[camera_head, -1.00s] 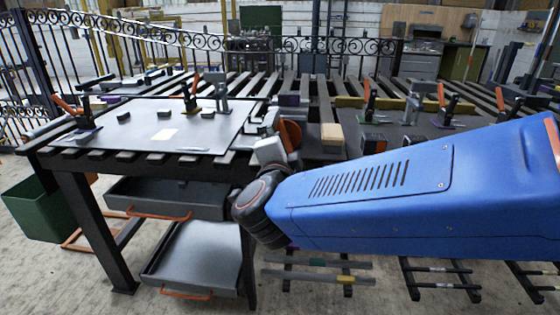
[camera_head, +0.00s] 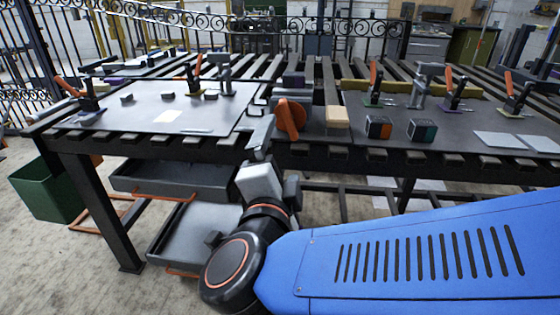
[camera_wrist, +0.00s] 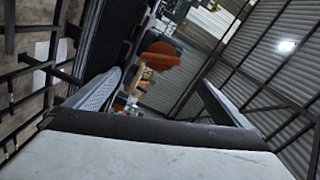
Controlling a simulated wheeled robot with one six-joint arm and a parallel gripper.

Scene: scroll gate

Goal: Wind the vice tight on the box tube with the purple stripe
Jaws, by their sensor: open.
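The vice (camera_head: 293,93) is a grey block at the table's front edge in the head view, with an orange handwheel (camera_head: 291,118) facing me. A dark piece with a purple top (camera_head: 293,80) sits at the vice; I cannot tell whether it is the striped box tube. My gripper (camera_head: 275,160) is in front of and below the wheel, apparently apart from it. In the wrist view my gripper (camera_wrist: 160,80) has its two fingers spread and empty, with the orange wheel (camera_wrist: 160,55) beyond them, seen tilted. The vice's jaws are too small to make out.
A slatted table carries a grey sheet (camera_head: 150,112) with clamps at left. A tan block (camera_head: 337,117) is right of the wheel, and two dark boxes (camera_head: 379,127) (camera_head: 422,131) stand farther right. Drawers (camera_head: 172,180) and a green bin (camera_head: 47,190) are below left.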

